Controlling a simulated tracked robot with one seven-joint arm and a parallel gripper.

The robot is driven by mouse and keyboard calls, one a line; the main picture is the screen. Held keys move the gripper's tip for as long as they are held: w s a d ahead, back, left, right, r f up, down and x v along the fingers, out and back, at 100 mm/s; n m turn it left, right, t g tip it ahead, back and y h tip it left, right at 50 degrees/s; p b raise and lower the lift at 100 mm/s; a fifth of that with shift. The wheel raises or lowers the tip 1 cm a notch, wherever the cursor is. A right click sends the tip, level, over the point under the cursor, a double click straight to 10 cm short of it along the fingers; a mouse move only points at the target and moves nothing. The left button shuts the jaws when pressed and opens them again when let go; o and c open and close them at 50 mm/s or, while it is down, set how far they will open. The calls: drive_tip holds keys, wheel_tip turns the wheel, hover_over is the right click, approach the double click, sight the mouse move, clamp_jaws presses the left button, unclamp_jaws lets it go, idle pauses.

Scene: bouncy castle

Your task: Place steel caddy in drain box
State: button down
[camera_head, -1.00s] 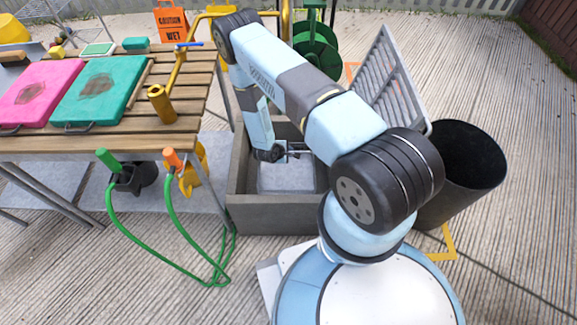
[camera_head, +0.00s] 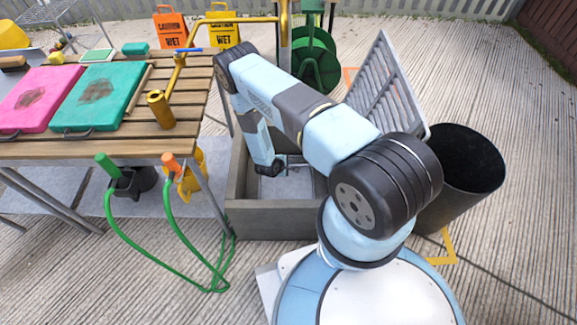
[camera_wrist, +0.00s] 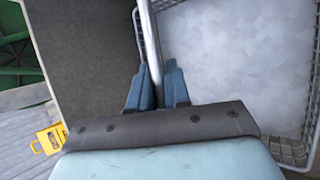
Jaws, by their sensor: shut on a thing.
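The steel caddy (camera_wrist: 286,148) shows in the wrist view as a wire basket with a mesh side, right of my fingers. Its steel bar (camera_wrist: 146,35) runs between the fingers of my gripper (camera_wrist: 157,75), which is shut on it. The drain box (camera_head: 275,221) is the open grey box in the head view, in front of my base. My wrist reaches down inside its walls there. The fingers and caddy are mostly hidden by the arm and box wall in that view. A grey wall (camera_wrist: 85,50) lies left of the fingers in the wrist view. I cannot tell whether the caddy touches the box floor.
A slatted wooden table (camera_head: 185,140) stands left of the box, with pink (camera_head: 38,98) and green (camera_head: 98,95) boards on it. A grey grate (camera_head: 388,90) leans up behind the box. A black bin (camera_head: 460,170) stands right. Green hoses (camera_head: 165,245) lie on the floor at left.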

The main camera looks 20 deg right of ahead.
drive_tip(key=c, duration=1.1)
unclamp_jaws()
drive_tip(key=v, duration=1.2)
